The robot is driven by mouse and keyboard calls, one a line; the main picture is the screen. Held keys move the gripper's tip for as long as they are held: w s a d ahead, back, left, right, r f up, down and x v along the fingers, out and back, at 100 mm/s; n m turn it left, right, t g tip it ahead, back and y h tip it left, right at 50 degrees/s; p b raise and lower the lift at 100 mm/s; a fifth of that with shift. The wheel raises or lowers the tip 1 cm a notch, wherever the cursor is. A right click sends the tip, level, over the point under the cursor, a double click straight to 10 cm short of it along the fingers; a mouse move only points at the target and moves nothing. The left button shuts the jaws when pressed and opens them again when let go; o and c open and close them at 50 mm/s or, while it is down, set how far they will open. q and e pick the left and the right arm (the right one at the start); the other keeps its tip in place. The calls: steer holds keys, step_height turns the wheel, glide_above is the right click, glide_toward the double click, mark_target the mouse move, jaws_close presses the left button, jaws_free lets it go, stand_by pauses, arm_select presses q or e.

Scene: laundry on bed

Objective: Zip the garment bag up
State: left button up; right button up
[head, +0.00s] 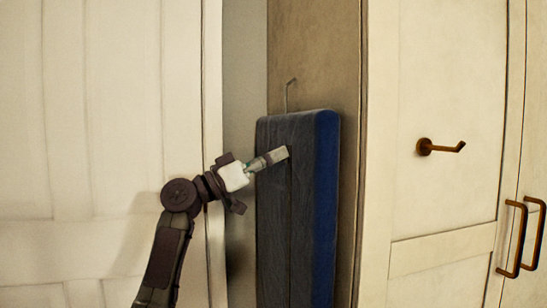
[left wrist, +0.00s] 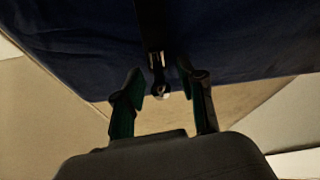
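A dark blue garment bag (head: 325,210) hangs upright from a thin hook, with a dark zipper line down its grey-blue front. My left gripper (head: 280,155) reaches in from the left to the upper part of that front. In the left wrist view the bag (left wrist: 85,45) fills the top, with the black zipper strip (left wrist: 150,22) running down to a small metal zipper pull (left wrist: 157,66). The left gripper's two fingers (left wrist: 168,85) are apart, one on each side of the pull, with gaps visible. My right gripper is not in view.
A pale panelled door (head: 100,120) stands at the left. A pale cabinet door (head: 450,70) with a brown lever handle (head: 440,147) is at the right, beside brown bar handles (head: 515,240). The bag hangs before a brown panel (head: 320,50) between them.

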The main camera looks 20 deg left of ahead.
arm_select(q)
steer(key=v, duration=1.2)
